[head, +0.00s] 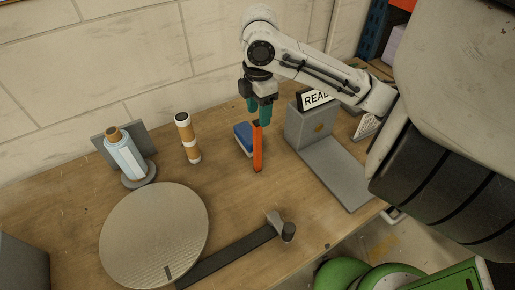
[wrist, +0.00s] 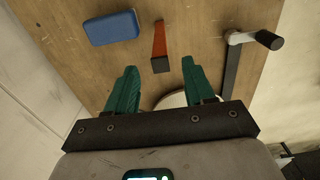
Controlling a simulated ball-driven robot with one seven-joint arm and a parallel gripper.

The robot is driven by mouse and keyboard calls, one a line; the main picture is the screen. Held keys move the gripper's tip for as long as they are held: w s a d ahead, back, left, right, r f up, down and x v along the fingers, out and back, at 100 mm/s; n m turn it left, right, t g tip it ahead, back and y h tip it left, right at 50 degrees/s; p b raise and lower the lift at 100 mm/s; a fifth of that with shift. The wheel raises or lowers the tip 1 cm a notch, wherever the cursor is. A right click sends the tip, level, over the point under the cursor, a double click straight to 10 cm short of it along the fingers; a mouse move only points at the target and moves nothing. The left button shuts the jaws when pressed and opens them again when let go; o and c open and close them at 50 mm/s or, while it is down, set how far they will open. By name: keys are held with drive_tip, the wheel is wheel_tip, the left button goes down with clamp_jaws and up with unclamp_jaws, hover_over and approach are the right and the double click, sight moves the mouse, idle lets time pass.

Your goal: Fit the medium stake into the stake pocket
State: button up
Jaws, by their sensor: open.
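An orange-red stake (head: 257,150) appears to stand upright on the wooden table, below my gripper (head: 259,113). In the wrist view the stake (wrist: 160,38) shows its dark upper end close to the camera, roughly in line with the gap between the green fingers. My gripper (wrist: 159,68) is open, with a finger on either side of that gap. I cannot tell whether the fingers touch the stake. No stake pocket can be clearly made out. A round grey disc (head: 150,230) has a small dark mark near its front edge.
A blue block (head: 243,138) lies close behind the stake. A grey block (head: 308,128) with a sign and flat plate (head: 338,170) stand right. A bottle (head: 128,158) and a banded cylinder (head: 188,140) stand left.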

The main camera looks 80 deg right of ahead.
sight(257, 122)
drive_tip(key=f, duration=0.5)
drive_tip(key=shift+w+a, duration=0.15)
drive_tip(key=shift+w, duration=0.05)
drive_tip(key=shift+c, duration=0.2)
drive_tip(key=shift+r, duration=0.1)
clamp_jaws()
